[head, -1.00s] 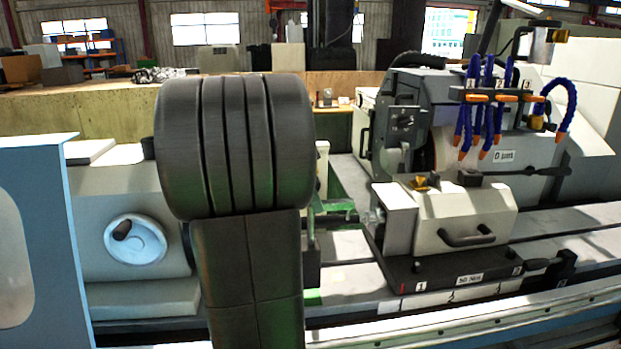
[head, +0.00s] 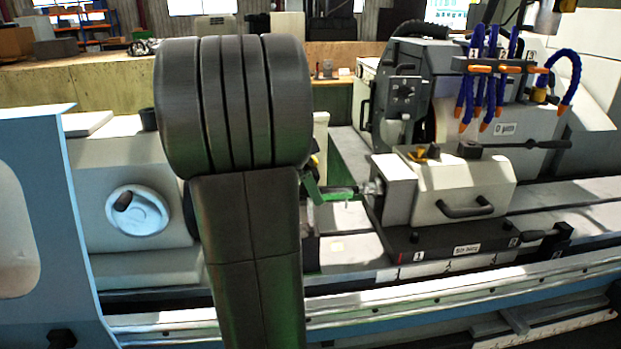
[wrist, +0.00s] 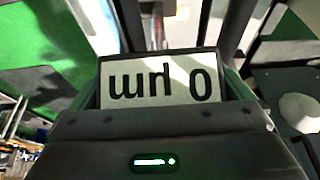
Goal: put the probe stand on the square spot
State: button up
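In the wrist view a framed white plate reading "0 µm", upside down, sits right in front of my gripper (wrist: 165,120). I take it as part of the probe stand (wrist: 160,82). Dark green edges flank it, and it looks held, though the fingertips are hidden. In the head view my dark arm hides the gripper and most of what it holds. Small green parts show just right of the arm, near the machine's bed. I cannot make out the square spot in either view.
The headstock block with a handle (head: 455,190) stands right of my arm on a dark plate (head: 450,240). Hoses with orange tips (head: 487,90) hang above it. A handwheel (head: 138,211) is on the left. The long rail (head: 450,285) runs along the front.

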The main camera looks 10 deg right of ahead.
jog(key=shift+r, duration=0.1)
jog(key=v, duration=1.2)
